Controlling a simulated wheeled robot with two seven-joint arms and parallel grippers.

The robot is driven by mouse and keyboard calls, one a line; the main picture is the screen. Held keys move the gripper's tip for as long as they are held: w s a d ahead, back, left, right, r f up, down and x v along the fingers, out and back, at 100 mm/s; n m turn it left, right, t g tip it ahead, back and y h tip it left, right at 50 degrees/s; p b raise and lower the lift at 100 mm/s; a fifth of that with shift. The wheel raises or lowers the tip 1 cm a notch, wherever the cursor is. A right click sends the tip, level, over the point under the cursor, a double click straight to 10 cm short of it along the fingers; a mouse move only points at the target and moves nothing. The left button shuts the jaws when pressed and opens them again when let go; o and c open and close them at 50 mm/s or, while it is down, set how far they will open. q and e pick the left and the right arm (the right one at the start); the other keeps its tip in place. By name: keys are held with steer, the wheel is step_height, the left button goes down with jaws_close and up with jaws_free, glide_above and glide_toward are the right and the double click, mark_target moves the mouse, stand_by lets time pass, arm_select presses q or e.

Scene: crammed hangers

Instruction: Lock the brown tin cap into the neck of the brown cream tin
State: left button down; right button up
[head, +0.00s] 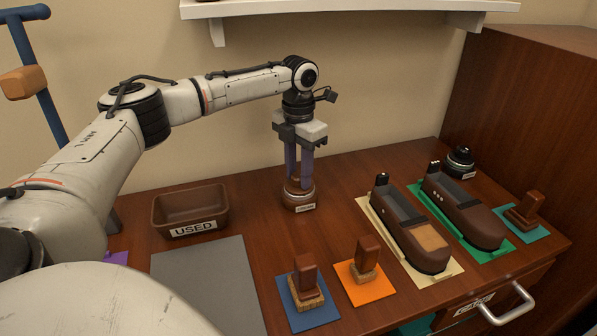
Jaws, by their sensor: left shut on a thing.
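The brown cream tin (298,202) stands upright on the table near the middle, with a pale label on its front. My left gripper (299,178) points straight down over it, its purple fingers reaching the top of the tin. It is shut on a small brown piece at the tin's neck, which looks like the brown tin cap (298,183). The fingers hide much of this piece. I cannot tell whether it is seated in the neck or just resting there. My right gripper is not in view.
A brown bin marked USED (190,212) stands left, behind a grey mat (205,280). Two brown shoe-shaped holders (425,248) and a black tin (460,160) are at right. A shelf (345,8) hangs above.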

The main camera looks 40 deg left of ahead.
arm_select(q)
steer(key=c, duration=1.2)
jaws_free()
steer(key=shift+f, duration=0.1)
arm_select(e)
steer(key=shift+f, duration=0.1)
arm_select(q)
steer(key=shift+r, duration=0.2)
step_height(320, 180, up, 6)
steer(key=p, duration=0.3)
steer(key=shift+r, duration=0.2)
steer(key=shift+r+p, duration=0.35)
steer(key=shift+r, duration=0.1)
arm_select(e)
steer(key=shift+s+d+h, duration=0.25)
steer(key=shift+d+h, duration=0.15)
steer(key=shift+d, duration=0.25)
arm_select(q)
steer(key=shift+s+f, duration=0.1)
steer(key=shift+s, duration=0.05)
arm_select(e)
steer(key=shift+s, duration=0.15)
